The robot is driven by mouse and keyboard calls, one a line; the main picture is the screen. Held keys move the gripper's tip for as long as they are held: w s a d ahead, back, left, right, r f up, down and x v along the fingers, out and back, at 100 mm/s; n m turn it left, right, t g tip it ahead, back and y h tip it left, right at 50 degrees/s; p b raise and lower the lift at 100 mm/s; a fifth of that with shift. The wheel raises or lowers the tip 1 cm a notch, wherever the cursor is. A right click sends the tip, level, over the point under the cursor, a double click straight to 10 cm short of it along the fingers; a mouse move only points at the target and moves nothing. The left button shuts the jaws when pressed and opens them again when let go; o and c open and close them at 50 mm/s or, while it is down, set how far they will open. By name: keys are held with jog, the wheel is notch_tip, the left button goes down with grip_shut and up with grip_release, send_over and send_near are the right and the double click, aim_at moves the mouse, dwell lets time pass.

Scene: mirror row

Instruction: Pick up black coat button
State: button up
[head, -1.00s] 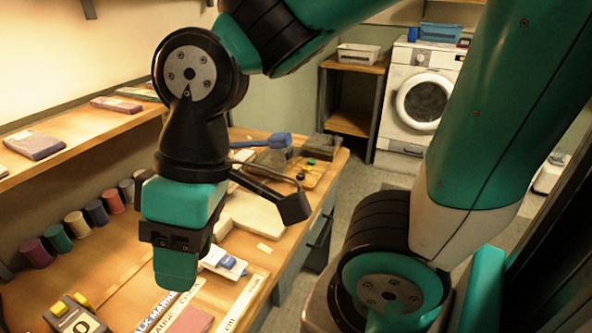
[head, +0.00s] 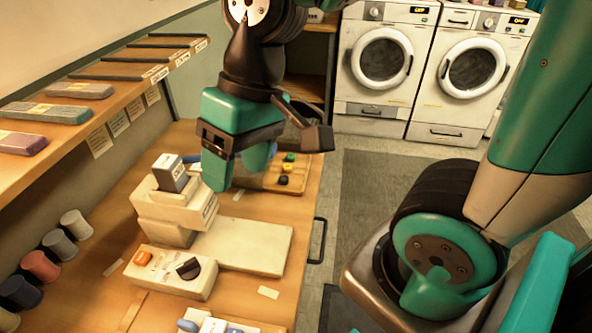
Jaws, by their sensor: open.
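The black coat button (head: 283,180) is a small dark disc on a wooden tray (head: 311,173) towards the far right of the bench. A yellow button (head: 285,168) and a green button (head: 290,157) lie in line behind it. My gripper (head: 230,172) is in the head view, pointing down, to the left of the tray in the picture. It is open and nothing shows between its jaws.
A cream machine (head: 180,210) with a grey block on top stands left of my gripper. A control box (head: 165,272) with an orange button and black knob sits in front. A shelf (head: 110,105) runs along the left wall. Two washing machines (head: 381,65) stand behind.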

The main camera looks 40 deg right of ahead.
jog(key=w+d+f+m, duration=0.1)
jog(key=w+d+m, duration=0.3)
jog(key=w+d+f+m+h, duration=0.1)
jog(key=w+d+f+m, duration=0.1)
jog(key=w+d+m, duration=0.2)
jog(key=w+d+f+m+p, duration=0.1)
jog(key=w+d+m, duration=0.3)
jog(key=w+d, duration=0.1)
jog(key=shift+w+f+m, duration=0.25)
jog(key=shift+w+m, duration=0.1)
jog(key=shift+m, duration=0.05)
jog(key=w+d+f+m+h, duration=0.1)
jog(key=w+d+f+m, duration=0.25)
jog(key=d+m, duration=0.45)
jog(key=p, duration=0.1)
send_over(284, 178)
jog(key=d, duration=0.1)
jog(key=shift+n, duration=0.3)
notch_tip(284, 178, down, 12)
jog(key=shift+r, duration=0.1)
jog(key=shift+a+f+p, duration=0.15)
jog(key=shift+a+f, duration=0.05)
jog(key=shift+f, duration=1.55)
jog(key=shift+a+f+p, duration=0.15)
jog(key=shift+a+f, duration=0.05)
jog(key=shift+f, duration=1.5)
jog(key=c, duration=1)
